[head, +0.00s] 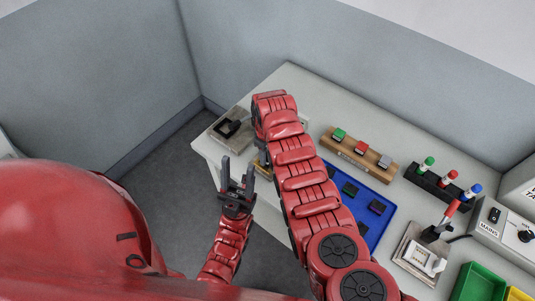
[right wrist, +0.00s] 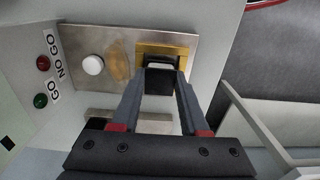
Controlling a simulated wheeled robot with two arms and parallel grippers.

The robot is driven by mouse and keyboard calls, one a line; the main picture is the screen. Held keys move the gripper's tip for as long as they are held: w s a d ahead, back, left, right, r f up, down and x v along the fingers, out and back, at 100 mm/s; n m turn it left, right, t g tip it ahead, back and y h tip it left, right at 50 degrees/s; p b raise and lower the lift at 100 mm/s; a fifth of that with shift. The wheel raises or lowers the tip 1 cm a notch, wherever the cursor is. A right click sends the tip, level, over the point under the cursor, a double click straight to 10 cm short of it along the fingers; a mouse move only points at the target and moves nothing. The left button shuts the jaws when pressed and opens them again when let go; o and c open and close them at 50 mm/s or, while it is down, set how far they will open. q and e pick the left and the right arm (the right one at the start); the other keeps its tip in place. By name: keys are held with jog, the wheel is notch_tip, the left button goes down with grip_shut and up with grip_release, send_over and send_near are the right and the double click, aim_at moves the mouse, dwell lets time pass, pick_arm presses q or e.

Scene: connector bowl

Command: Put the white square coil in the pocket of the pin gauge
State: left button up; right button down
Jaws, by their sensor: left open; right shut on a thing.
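My right gripper (right wrist: 160,88) is shut on a small block with a dark face and a pale edge, which I take to be the white square coil (right wrist: 158,66). The block is at the brass-framed pocket (right wrist: 182,50) of the pin gauge (right wrist: 112,38); I cannot tell how deep it sits. My left gripper (head: 238,176) is open and empty at the table's front edge.
A grey block with a black part (head: 230,128) stands at the table's far left. A wooden rack (head: 352,160), a blue tray (head: 372,232) with dark blocks, a bottle rack (head: 432,188), a lever fixture (head: 410,250) and a green bin (head: 480,285) lie right of my right arm.

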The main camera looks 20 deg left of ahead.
jog(key=shift+f, duration=0.25)
jog(key=shift+c, duration=2.1)
grip_release()
jog(key=shift+r, duration=0.1)
jog(key=shift+r, duration=0.2)
notch_tip(320, 180, up, 6)
jog(key=shift+f+b, duration=0.1)
jog(key=shift+b, duration=1.05)
notch_tip(320, 180, up, 6)
jog(key=p, duration=0.2)
